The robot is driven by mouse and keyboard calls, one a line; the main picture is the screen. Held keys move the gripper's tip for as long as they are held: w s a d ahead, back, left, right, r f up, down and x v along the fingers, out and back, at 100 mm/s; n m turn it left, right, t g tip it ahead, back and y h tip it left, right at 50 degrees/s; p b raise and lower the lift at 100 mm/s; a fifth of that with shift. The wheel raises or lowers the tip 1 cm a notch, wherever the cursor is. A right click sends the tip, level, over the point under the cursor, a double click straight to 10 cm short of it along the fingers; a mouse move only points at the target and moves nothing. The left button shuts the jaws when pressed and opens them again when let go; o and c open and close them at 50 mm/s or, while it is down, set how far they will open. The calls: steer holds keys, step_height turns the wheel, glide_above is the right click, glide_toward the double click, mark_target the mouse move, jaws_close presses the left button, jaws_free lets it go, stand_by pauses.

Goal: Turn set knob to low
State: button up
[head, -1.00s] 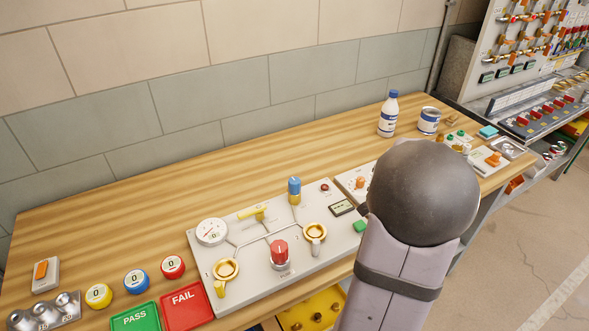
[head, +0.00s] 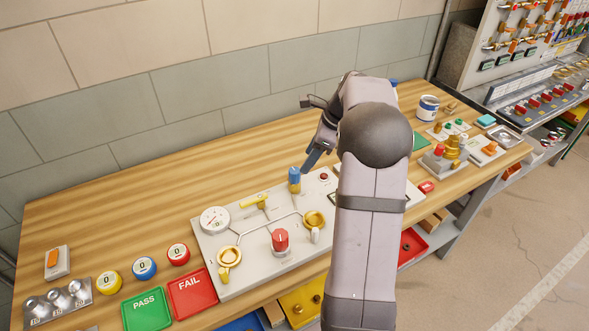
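A light grey panel (head: 247,270) lies on the wooden bench. It carries a red knob (head: 280,241) with a white pointer mark, near its front middle. I cannot read the knob's label, so I cannot tell whether it is the set knob or where low lies. My gripper (head: 309,167) is dark and points down at the panel's back right, close beside a blue and yellow upright knob (head: 294,180). I cannot tell whether they touch. The finger gap does not show. My arm hides the panel's right end and most of the smaller panel beyond.
A white dial gauge (head: 215,220), a yellow lever (head: 254,201) and brass ring valves (head: 229,257) share the panel. Green PASS (head: 147,310) and red FAIL (head: 192,291) trays lie left. A can (head: 428,108) stands at the back right. The bench behind the panel is clear.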

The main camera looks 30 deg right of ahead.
mark_target(295, 170)
steer(key=shift+m+y, duration=0.3)
steer(key=shift+y, duration=0.1)
steer(key=shift+a+r+p+x, duration=0.1)
steer(key=shift+a+p+x, duration=0.25)
steer(key=shift+x, duration=0.85)
steer(key=shift+a+r+p+x, duration=0.1)
steer(key=shift+a+p+x, duration=0.15)
steer(key=shift+x, duration=1)
steer(key=shift+a+r+p+x, duration=0.1)
steer(key=shift+a+p+x, duration=0.25)
steer(key=shift+x, duration=0.85)
steer(key=shift+d, duration=0.1)
steer(key=shift+c, duration=0.6)
steer(key=c, duration=1)
